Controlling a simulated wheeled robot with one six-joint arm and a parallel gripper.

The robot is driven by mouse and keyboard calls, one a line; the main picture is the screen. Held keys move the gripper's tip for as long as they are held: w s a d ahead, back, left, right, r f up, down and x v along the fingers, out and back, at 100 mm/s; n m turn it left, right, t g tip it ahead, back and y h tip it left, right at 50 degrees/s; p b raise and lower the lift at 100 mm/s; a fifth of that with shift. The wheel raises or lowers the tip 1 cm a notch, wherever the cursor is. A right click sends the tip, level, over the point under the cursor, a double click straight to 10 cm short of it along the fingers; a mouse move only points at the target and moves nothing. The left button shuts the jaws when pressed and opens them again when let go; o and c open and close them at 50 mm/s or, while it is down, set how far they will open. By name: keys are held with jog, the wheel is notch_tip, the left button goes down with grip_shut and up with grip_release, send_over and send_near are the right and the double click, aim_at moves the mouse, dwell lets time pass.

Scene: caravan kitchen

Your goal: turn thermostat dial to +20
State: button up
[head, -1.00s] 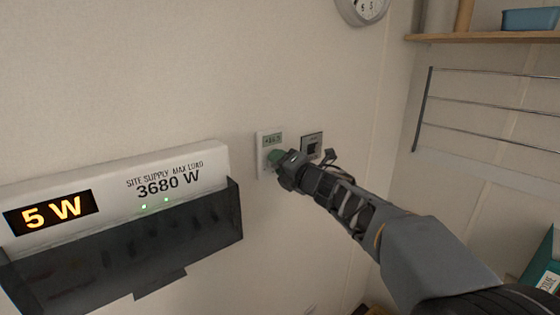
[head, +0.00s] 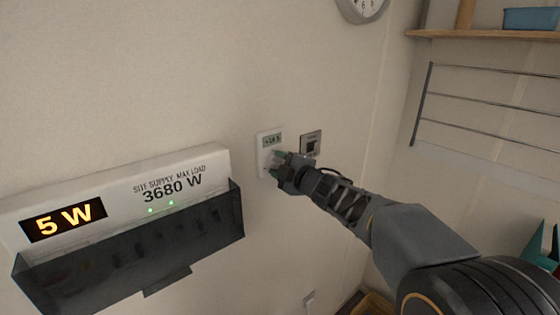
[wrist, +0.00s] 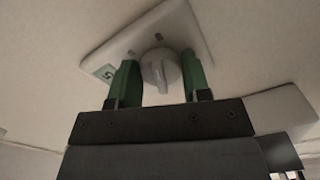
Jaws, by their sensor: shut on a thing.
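In the head view my gripper (head: 277,162) covers most of the dial.
A dark-framed switch (head: 311,144) sits just right of the thermostat, close to my wrist. A power display box (head: 120,200) reading 5 W juts from the wall at left. A wire rack (head: 480,105) and a wooden shelf (head: 480,35) are at upper right.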

jog(key=shift+m, duration=0.6)
jog(key=shift+p, duration=0.3)
jog(key=o, duration=0.9)
jog(key=b+v, duration=0.2)
jog(key=v, duration=1.2)
jog(key=shift+b, duration=0.4)
jog(key=shift+w, duration=0.1)
